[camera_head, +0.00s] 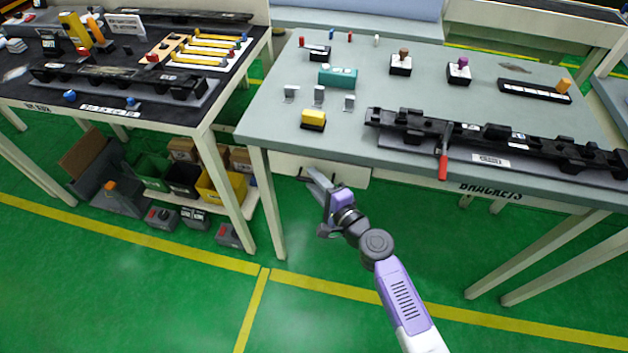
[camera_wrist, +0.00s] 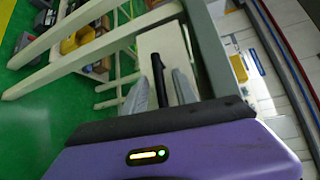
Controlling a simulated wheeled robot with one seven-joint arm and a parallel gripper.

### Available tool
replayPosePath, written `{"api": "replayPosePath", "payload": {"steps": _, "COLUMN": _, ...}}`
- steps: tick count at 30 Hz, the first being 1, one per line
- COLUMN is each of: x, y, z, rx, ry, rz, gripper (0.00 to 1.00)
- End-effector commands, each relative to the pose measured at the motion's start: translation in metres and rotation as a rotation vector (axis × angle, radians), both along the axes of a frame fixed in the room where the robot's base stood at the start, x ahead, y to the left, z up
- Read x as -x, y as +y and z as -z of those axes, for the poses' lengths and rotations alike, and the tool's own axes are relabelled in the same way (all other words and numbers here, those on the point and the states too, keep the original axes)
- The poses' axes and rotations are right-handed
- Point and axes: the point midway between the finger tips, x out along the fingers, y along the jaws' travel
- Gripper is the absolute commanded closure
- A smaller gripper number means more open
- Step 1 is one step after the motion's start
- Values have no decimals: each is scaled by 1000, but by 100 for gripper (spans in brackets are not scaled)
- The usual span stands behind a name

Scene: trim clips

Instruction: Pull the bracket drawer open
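The bracket drawer is a cream-white box front (camera_head: 348,173) under the near edge of the grey table, left of centre in the head view. It also shows in the wrist view as a pale panel (camera_wrist: 163,42), with a dark bar handle (camera_wrist: 158,74) standing out from it. My gripper (camera_head: 313,180) is in front of the drawer at handle height. In the wrist view the two grey fingers of my gripper (camera_wrist: 160,88) are apart, one each side of the handle, with gaps showing. Whether a finger touches the handle I cannot tell.
The grey table (camera_head: 262,118) above carries a long black bracket piece (camera_head: 500,140), a red-handled clamp (camera_head: 443,168) and small parts. Table legs (camera_head: 268,200) stand left of my gripper. A dark bench (camera_head: 140,118) with bins below is further left. The green floor in front is clear.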

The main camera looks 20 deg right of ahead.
Motion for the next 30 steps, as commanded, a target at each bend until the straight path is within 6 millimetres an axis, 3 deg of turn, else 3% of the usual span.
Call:
{"api": "replayPosePath", "payload": {"steps": 10, "x": -5, "y": 1, "z": 1, "rx": 0, "ry": 0, "rz": 0, "gripper": 66}}
{"api": "replayPosePath", "payload": {"steps": 15, "x": -5, "y": 1, "z": 1, "rx": 0, "ry": 0, "rz": 0, "gripper": 97}}
{"api": "replayPosePath", "payload": {"steps": 16, "x": -5, "y": 1, "z": 1, "rx": 0, "ry": 0, "rz": 0, "gripper": 100}}
{"api": "replayPosePath", "payload": {"steps": 30, "x": -5, "y": 1, "z": 1, "rx": 0, "ry": 1, "rz": 0, "gripper": 100}}
